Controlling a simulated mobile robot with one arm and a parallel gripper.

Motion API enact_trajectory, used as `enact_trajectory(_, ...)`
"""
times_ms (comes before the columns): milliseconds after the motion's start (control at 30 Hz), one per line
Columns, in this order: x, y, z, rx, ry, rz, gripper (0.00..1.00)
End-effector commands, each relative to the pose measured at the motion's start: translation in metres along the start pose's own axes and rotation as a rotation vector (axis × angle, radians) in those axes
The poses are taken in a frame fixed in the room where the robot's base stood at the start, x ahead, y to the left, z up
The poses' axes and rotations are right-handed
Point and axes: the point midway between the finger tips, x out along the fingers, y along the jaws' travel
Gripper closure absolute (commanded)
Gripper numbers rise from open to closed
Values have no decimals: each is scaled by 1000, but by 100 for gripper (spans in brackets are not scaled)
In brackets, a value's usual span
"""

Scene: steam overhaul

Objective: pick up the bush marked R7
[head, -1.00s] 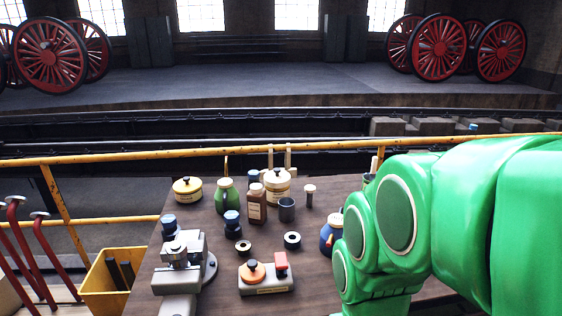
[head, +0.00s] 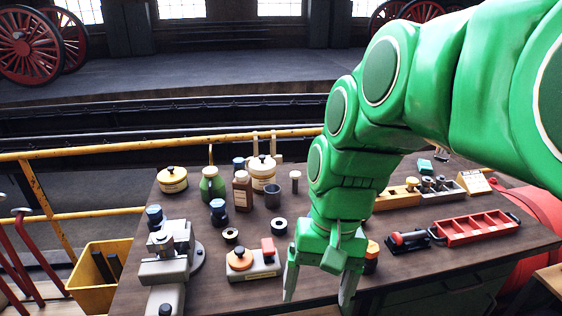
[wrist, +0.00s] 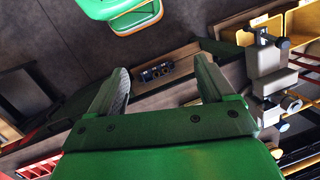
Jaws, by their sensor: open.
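Two ring-shaped bushes lie on the brown workbench (head: 215,285) in the head view. One is a small pale-topped ring (head: 230,235); the other is a larger dark ring (head: 279,226) to its right. No R7 mark is readable on either. My gripper (head: 319,290) points down over the front part of the bench, to the right of and nearer than both rings. Its two fingers are apart, with nothing seen between them. In the wrist view my gripper (wrist: 163,82) is also open and empty, and neither ring can be made out there.
A grey block with orange and red knobs (head: 253,265) lies just left of my gripper. A grey vice (head: 170,255) stands at the left. Bottles, pots and a dark cup (head: 272,197) stand behind the rings. A red tray (head: 477,228) is at the right.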

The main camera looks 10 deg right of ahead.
Motion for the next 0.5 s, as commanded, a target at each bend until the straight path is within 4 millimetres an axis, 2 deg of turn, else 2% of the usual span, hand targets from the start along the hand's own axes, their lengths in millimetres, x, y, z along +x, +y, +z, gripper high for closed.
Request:
enact_trajectory(200,-21,-22,-44,129,-33,-122,18)
enact_trajectory(500,-50,-38,-107,323,-96,-292,18)
